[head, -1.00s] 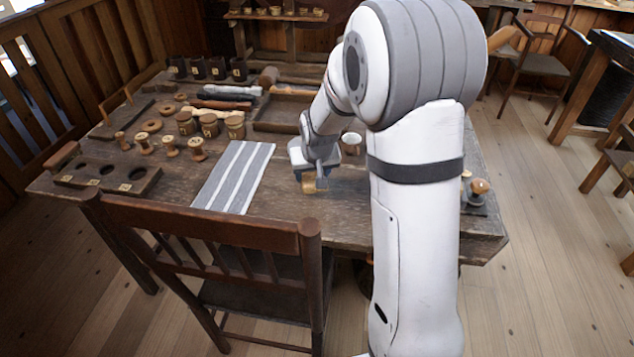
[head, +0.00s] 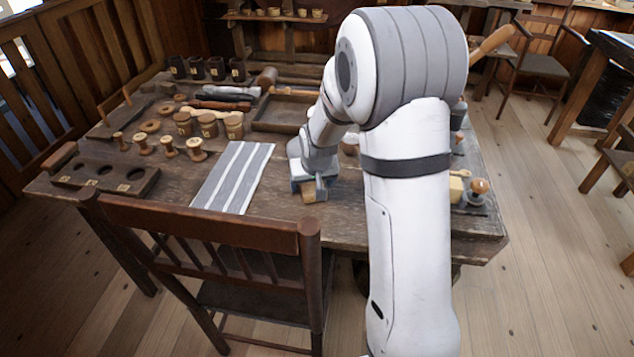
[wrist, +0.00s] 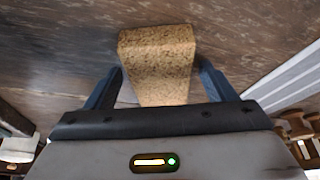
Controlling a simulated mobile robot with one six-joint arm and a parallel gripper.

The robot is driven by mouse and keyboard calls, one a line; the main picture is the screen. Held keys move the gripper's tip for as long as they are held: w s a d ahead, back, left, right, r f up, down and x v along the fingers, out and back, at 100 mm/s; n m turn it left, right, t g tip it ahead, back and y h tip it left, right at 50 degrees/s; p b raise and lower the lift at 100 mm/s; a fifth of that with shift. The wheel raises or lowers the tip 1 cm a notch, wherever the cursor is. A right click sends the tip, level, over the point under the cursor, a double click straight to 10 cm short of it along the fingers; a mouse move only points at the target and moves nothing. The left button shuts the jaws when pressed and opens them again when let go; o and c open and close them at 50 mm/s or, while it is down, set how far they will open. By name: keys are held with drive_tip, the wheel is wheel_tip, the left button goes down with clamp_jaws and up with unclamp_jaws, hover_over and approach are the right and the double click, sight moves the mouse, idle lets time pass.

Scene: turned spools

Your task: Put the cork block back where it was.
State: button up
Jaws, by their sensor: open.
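The cork block (wrist: 158,62) is a speckled brown block on the dark wooden table, seen close up in the wrist view. My gripper (wrist: 160,85) is open, with one blue finger on each side of the block and a small gap showing at each. In the head view the cork block (head: 314,193) shows at the tip of my gripper (head: 309,188), near the table's front edge, right of the striped cloth. The block's lower part is partly hidden.
A grey-and-white striped cloth (head: 232,178) lies left of my gripper. Several spools, wooden jars and a dark rack with round holes (head: 104,177) stand farther left. A chair (head: 220,245) stands at the table's front. My arm hides part of the table's right side.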

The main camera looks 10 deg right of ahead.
drive_tip(key=shift+r, duration=0.1)
drive_tip(key=shift+r, duration=0.2)
drive_tip(key=p+v, duration=0.1)
drive_tip(key=v, duration=1)
drive_tip(key=shift+s+r, duration=0.25)
drive_tip(key=shift+r, duration=0.05)
